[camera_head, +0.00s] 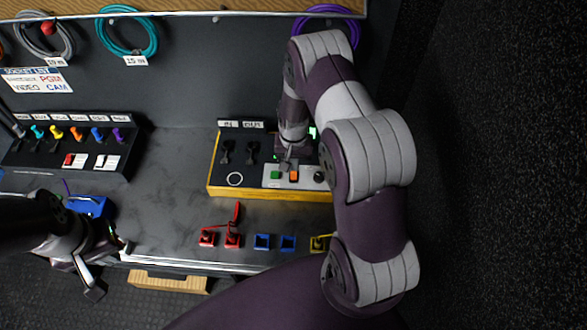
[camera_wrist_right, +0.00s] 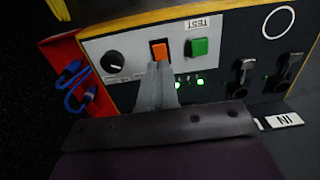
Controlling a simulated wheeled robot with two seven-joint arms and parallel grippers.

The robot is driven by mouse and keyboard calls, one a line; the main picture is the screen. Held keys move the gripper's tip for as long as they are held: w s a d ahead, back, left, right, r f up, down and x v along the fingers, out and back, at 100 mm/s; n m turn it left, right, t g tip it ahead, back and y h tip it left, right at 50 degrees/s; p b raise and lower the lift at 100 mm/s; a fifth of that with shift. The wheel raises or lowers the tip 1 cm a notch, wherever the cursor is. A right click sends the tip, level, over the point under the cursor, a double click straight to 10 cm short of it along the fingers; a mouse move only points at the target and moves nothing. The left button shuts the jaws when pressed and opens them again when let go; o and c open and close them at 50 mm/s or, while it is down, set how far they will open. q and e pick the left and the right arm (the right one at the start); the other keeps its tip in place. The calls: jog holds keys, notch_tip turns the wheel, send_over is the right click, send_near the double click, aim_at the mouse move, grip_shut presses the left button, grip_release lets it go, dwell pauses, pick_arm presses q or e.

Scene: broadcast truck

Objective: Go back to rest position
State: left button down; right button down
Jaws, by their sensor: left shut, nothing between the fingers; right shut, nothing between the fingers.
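My right gripper (camera_head: 287,163) reaches down over the yellow-edged test box (camera_head: 262,191) on the bench. In the right wrist view its fingers (camera_wrist_right: 158,68) are closed together and empty, with the tips at the lower edge of the orange button (camera_wrist_right: 160,50). I cannot tell whether they touch it. My left gripper (camera_head: 93,290) is shut and empty at the bench's front left edge, partly dark and hard to make out.
A green button (camera_wrist_right: 198,46), a black knob (camera_wrist_right: 113,61) and two lit green lights are on the box. Red sockets (camera_head: 207,239) and blue sockets (camera_head: 262,242) line the bench front. A blue block (camera_head: 88,206) sits beside my left arm. Coiled cables hang behind. Dark floor lies right.

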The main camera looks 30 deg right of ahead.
notch_tip(320, 180, up, 2)
jog(key=shift+r+p, duration=0.2)
jog(key=shift+p, duration=0.35)
jog(key=s+a+r+n+t+b, duration=0.1)
jog(key=s+a+r+n+b, duration=0.5)
jog(key=s+r, duration=0.7)
jog(key=shift+s+a+r+n+b, duration=0.3)
jog(key=shift+a+b, duration=0.25)
jog(key=shift+a, duration=0.55)
